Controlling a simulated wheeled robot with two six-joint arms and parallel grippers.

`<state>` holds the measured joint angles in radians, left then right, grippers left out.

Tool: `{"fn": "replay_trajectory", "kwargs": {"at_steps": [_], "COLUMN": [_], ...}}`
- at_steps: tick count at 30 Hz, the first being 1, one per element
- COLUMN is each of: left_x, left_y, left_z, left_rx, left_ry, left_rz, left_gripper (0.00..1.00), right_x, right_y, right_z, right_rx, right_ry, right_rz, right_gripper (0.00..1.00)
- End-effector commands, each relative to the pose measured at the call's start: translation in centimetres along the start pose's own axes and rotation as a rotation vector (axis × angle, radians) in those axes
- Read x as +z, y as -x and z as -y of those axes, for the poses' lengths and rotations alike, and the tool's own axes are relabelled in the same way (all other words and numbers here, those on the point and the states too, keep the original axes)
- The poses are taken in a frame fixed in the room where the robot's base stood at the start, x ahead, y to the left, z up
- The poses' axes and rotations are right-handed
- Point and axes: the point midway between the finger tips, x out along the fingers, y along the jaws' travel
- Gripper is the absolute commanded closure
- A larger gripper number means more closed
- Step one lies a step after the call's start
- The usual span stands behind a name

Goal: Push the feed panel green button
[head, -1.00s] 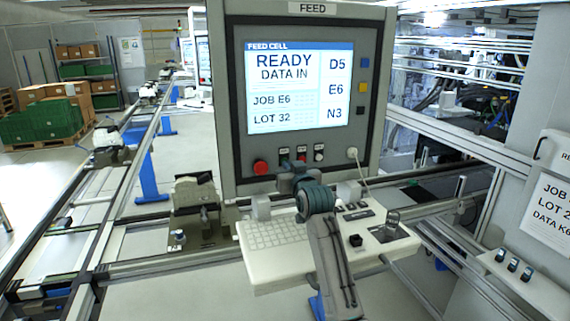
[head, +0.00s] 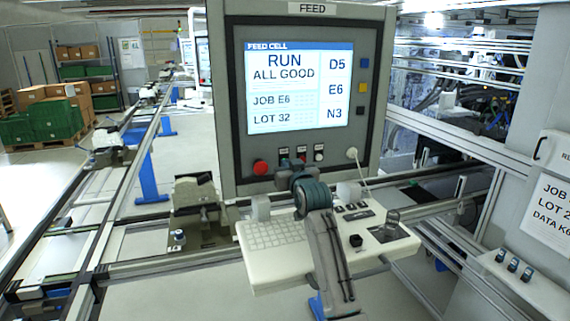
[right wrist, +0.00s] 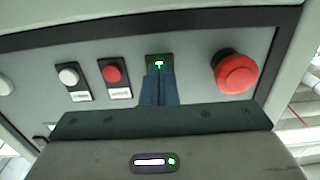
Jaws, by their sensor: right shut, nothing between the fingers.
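The feed panel (head: 370,60) stands ahead, its screen (head: 300,90) reading "RUN ALL GOOD". Its green button (right wrist: 159,62) is lit in the right wrist view, between a red button (right wrist: 113,74) and the large red mushroom button (right wrist: 236,72). My right gripper (right wrist: 158,82) is shut and empty, fingertips at the lower edge of the green button and covering part of it. Whether they touch it I cannot tell. In the head view the right gripper (head: 286,165) is up against the button row, largely hiding the green button. My left gripper is not in view.
A white keyboard console (head: 275,235) juts out below the panel, under my right arm. A white button (right wrist: 69,76) sits beyond the red one. A cable (head: 361,172) hangs at the panel's right. Conveyor rails (head: 115,185) run along the left.

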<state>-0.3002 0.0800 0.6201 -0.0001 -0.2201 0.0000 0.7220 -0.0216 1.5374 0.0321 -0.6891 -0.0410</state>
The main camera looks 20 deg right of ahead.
Motion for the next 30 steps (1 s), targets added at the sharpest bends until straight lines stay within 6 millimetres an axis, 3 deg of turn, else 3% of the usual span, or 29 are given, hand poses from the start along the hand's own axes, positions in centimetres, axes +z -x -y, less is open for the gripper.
{"fn": "replay_trajectory", "kwargs": {"at_steps": [21, 30], "left_x": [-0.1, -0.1], "left_y": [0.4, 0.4], "left_z": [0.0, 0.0], "left_rx": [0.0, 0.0], "left_ry": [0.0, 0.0], "left_rz": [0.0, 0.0], "left_gripper": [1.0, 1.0], "right_x": [0.0, 0.0], "right_y": [4.1, 5.0], "right_z": [0.0, 0.0], "right_rx": [0.0, 0.0], "right_ry": [0.0, 0.0], "right_rz": [0.0, 0.0], "right_gripper": [1.0, 1.0]}}
